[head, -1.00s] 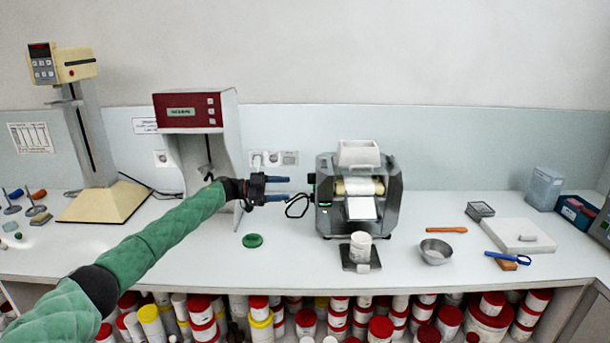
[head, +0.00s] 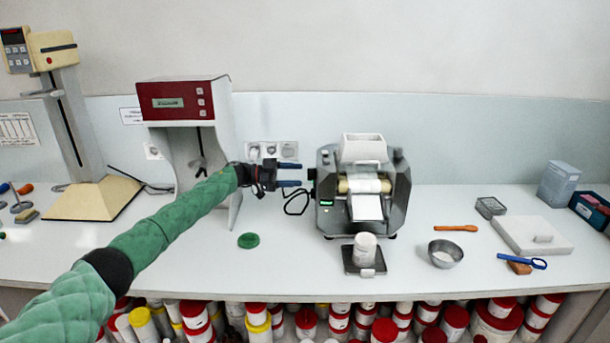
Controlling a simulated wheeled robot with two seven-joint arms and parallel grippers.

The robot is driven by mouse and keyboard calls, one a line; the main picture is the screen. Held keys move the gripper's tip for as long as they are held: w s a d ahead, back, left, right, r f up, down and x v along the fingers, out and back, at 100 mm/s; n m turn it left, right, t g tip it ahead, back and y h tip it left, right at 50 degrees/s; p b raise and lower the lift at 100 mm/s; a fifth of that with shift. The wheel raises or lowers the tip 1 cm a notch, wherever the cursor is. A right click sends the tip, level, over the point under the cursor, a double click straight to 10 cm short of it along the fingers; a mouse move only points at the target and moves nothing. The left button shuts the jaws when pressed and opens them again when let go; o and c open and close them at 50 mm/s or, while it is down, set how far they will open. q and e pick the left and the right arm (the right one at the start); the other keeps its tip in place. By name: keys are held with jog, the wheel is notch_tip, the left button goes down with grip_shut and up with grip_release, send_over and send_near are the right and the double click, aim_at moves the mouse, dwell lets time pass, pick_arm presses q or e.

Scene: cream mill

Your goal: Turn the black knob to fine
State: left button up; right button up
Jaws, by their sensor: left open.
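The three-roll mill (head: 397,195) stands on the bench right of centre, with a white hopper on top and a white sheet at its front. A small black knob (head: 312,174) sticks out from its left side; any fine or coarse marking is too small to read. My left gripper (head: 303,174) is open with its blue fingers pointing right at the knob. The fingertips are at or just short of the knob; I cannot tell whether they touch it. My right gripper is not in view.
A black cable loop (head: 296,204) hangs below the gripper. A red-topped device (head: 183,98) stands behind my left arm. A white jar (head: 365,247) stands before the mill, and a green lid (head: 250,240) lies left of it. A metal bowl (head: 444,254) is to the right.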

aim_at(312, 175)
pick_arm(q)
jog(key=d, duration=0.3)
jog(key=shift+d, duration=0.4)
jog(key=shift+c, duration=0.5)
jog(key=c, duration=0.9)
